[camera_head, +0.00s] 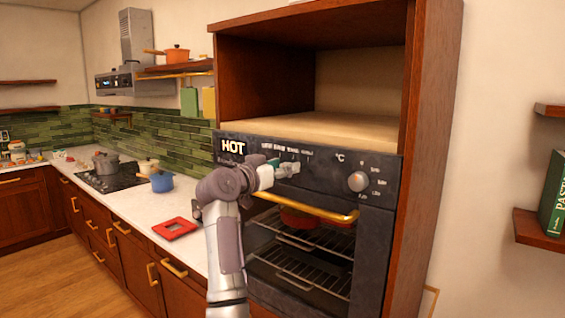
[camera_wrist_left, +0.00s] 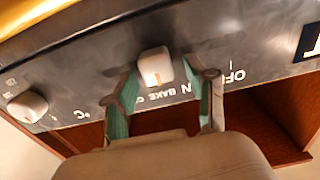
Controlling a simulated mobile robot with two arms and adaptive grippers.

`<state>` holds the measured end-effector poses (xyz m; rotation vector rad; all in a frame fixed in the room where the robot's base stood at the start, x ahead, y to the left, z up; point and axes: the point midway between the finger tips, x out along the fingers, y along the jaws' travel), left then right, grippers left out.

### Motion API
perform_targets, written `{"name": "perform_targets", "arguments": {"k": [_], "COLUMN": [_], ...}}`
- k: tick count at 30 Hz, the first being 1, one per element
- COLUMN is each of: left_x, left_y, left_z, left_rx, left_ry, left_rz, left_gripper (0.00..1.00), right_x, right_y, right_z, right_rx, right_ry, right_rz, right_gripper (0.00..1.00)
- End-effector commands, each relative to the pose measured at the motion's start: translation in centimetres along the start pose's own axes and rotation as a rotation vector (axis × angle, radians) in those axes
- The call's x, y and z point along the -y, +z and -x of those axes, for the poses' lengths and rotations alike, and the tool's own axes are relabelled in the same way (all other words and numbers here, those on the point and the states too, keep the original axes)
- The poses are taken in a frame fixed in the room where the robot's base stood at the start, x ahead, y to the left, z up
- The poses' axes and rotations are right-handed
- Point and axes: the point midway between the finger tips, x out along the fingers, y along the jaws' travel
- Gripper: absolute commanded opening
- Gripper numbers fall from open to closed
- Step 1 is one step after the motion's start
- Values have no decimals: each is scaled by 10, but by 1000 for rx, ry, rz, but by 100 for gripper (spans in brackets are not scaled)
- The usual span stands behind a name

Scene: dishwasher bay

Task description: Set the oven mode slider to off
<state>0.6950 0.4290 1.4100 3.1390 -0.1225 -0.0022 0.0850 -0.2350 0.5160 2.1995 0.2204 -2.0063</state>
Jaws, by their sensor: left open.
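The oven's dark control panel (camera_head: 325,170) spans the front below an open wooden niche. The white oven mode slider knob (camera_wrist_left: 155,66) shows in the wrist view, where the panel lettering is upside down. An OFF label (camera_wrist_left: 234,76) lies to the knob's right there, with BAKE lettering below the knob. My left gripper (camera_wrist_left: 165,85) is open, its green-padded fingers on either side of the knob, which looks nearer the left finger. I cannot tell whether either finger touches it. In the head view this gripper (camera_head: 283,168) is at the panel and largely covers the knob.
A yellow door handle (camera_head: 310,207) runs just below my gripper. A red dish (camera_head: 300,218) is inside the oven. The counter (camera_head: 130,200) at left holds a red trivet (camera_head: 175,228).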

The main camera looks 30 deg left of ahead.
Motion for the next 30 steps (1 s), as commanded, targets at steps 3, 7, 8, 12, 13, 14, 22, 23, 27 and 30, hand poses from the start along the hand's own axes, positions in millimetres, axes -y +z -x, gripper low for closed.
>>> {"name": "perform_targets", "arguments": {"k": [3,7,8,12,13,14,22,23,27,30], "left_x": [0,0,0,0,0,0,0,0,4,21], "left_y": [0,0,0,0,0,0,0,0,1,2], "left_z": [-2,-1,-1,-1,-1,-1,-1,-1,-1,-1], "left_rx": [0,-1,-1,0,0,0,0,0,0,1], "left_ry": [0,0,0,0,0,0,0,0,-1,-3], "left_rz": [0,0,0,0,0,0,0,0,-1,-4], "left_gripper": [56,56,56,33,28,23,0,0,0,0], "right_x": [0,0,0,0,0,0,0,0,0,0], "right_y": [0,0,0,0,0,0,0,0,0,0], "right_z": [0,0,0,0,0,0,0,0,-1,-5], "right_rx": [0,0,0,0,0,0,0,0,0,0], "right_ry": [0,0,0,0,0,0,0,0,0,0], "right_rz": [0,0,0,0,0,0,0,0,0,0], "right_gripper": [0,0,0,0,0,0,0,0,0,0]}}
